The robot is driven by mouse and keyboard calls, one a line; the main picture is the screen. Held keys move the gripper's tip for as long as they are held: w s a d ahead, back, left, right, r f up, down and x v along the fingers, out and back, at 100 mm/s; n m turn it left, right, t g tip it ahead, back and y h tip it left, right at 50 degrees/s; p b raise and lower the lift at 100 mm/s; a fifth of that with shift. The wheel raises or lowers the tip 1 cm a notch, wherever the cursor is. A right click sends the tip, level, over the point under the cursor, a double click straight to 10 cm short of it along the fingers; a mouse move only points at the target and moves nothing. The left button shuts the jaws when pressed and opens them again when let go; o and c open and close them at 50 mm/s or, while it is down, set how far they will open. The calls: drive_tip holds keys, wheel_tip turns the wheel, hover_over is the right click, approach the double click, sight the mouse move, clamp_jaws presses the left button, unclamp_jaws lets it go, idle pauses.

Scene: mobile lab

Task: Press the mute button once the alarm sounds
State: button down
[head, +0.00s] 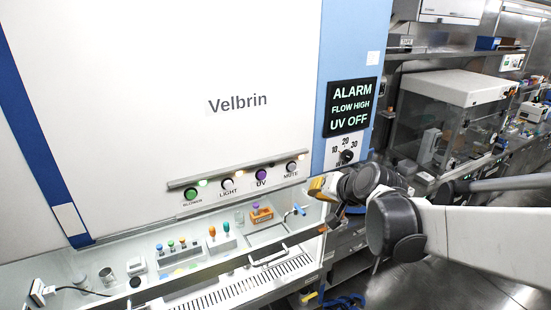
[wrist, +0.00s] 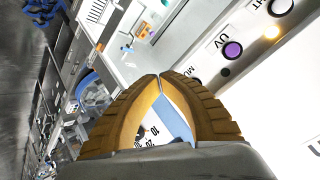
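The display (head: 351,106) on the cabinet's blue side column reads ALARM, FLOW HIGH, UV OFF. The mute button (head: 291,167) is a round dark-ringed button at the right end of the button row, with the label MUTE under it. My gripper (head: 316,186) is just right of and below it in the head view, apart from it in the picture. In the wrist view, the yellow-brown fingertips (wrist: 160,77) meet with nothing seen held between them. There, the mute button (wrist: 197,81) is mostly hidden behind the right finger, with part of its label showing.
The purple UV button (head: 261,174), light button (head: 227,184) and green blower button (head: 191,194) sit left of mute. A dial (head: 346,156) is below the display.

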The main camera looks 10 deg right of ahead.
drive_tip(key=b, duration=0.1)
approach(293, 174)
drive_tip(key=shift+s+f+x, duration=0.1)
drive_tip(key=shift+f+x, duration=0.05)
drive_tip(key=shift+x, duration=0.7)
drive_tip(key=shift+s+f+x, duration=0.1)
drive_tip(key=shift+f+x, duration=0.05)
drive_tip(key=shift+x, duration=0.65)
drive_tip(key=shift+s+f+x, duration=0.15)
drive_tip(key=shift+x, duration=0.7)
drive_tip(key=shift+w, duration=0.4)
drive_tip(key=shift+w+a+b, duration=0.2)
drive_tip(key=shift+w+b, duration=0.1)
drive_tip(key=shift+w, duration=0.2)
drive_tip(key=shift+s, duration=0.15)
drive_tip(key=shift+s+d, duration=0.25)
drive_tip(key=shift+s, duration=0.5)
drive_tip(key=shift+s+d, duration=0.25)
drive_tip(key=shift+s, duration=0.55)
drive_tip(key=shift+s+d, duration=0.3)
drive_tip(key=shift+s, duration=0.5)
drive_tip(key=shift+s+d, duration=0.25)
drive_tip(key=shift+s, duration=0.55)
